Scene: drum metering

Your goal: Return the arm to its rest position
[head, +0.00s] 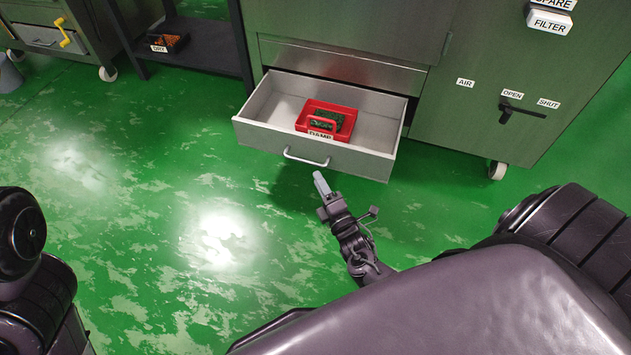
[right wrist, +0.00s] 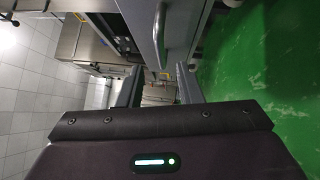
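My right gripper (head: 320,183) points toward the cabinet, just in front of the open drawer and apart from its handle (head: 306,158). In the right wrist view its two fingers (right wrist: 158,76) stand apart with nothing between them. The drawer handle also shows ahead of the fingertips there (right wrist: 160,32). The grey drawer (head: 258,107) is pulled out. In it sits a red tray (head: 350,112) with dark green grains and a label reading DAMP. My left gripper is not in view; only dark parts of my left arm show at the left edge.
The green cabinet (head: 590,70) carries AIR, OPEN and SHUT labels and a black lever (head: 522,110). A dark bench (head: 205,45) at the back left holds a tray (head: 168,42) labelled DRY. The green floor (head: 130,190) in front is clear.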

